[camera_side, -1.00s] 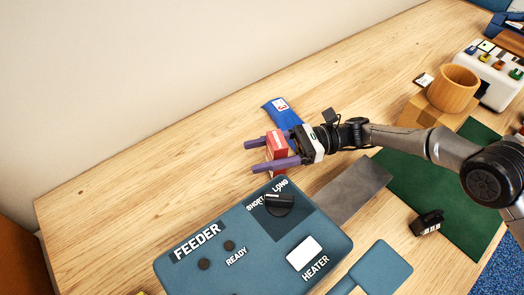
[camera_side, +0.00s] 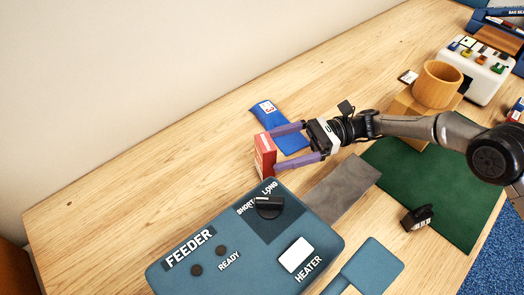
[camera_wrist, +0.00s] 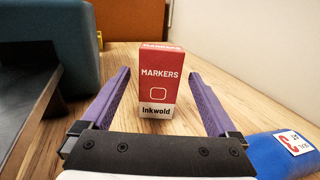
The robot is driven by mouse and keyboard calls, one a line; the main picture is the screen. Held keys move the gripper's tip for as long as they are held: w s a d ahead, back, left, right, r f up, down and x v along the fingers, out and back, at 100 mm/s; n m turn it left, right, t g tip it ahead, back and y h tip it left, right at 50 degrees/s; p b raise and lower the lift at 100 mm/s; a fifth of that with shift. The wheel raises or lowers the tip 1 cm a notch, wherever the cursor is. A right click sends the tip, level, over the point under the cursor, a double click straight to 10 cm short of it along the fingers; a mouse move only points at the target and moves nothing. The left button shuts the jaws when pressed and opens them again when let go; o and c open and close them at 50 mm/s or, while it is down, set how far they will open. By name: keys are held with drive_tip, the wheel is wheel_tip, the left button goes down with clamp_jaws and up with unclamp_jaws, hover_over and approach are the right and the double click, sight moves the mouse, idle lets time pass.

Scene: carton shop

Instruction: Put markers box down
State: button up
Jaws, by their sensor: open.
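The red and white markers box (camera_side: 264,156) stands upright on the wooden table, just behind the feeder panel in the side view. In the wrist view the markers box (camera_wrist: 160,83) faces me, with "MARKERS" and "Inkwold" readable. My gripper (camera_side: 289,145) is open, its purple fingers spread wide. In the wrist view my gripper (camera_wrist: 160,82) has a finger on each side of the box, with clear gaps to it. The box sits near the fingertips, and its base rests on the table.
A blue pouch (camera_side: 278,126) lies close beside my gripper. The blue feeder panel (camera_side: 220,255) with a black knob (camera_side: 268,207) is in front. A grey strip (camera_side: 343,187), green mat (camera_side: 425,190) and wooden cup (camera_side: 437,84) are to the right. The table's left part is clear.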

drive_tip(key=shift+w+d, duration=0.2)
drive_tip(key=shift+d, duration=0.35)
drive_tip(key=shift+r, duration=0.1)
drive_tip(key=s+d+r+n+t+h, duration=0.2)
drive_tip(key=s+d+r+n+h, duration=0.15)
drive_tip(key=d+r, duration=0.55)
drive_tip(key=s+d+r+n+t+h, duration=0.35)
drive_tip(key=d+r, duration=0.25)
drive_tip(key=d, duration=0.5)
drive_tip(key=s+d+n+t+h, duration=0.3)
drive_tip(key=s+d+h, duration=0.1)
drive_tip(key=s+d, duration=0.6)
drive_tip(key=s+d+f+n+t+h, duration=0.1)
drive_tip(key=s+d+n+t+h, duration=0.2)
drive_tip(key=s+d, duration=0.8)
drive_tip(key=d+t+h, duration=0.1)
drive_tip(key=d+h, duration=0.1)
drive_tip(key=d, duration=0.4)
drive_tip(key=shift+s+d+n+h, duration=0.2)
drive_tip(key=shift+d+n+h, duration=0.1)
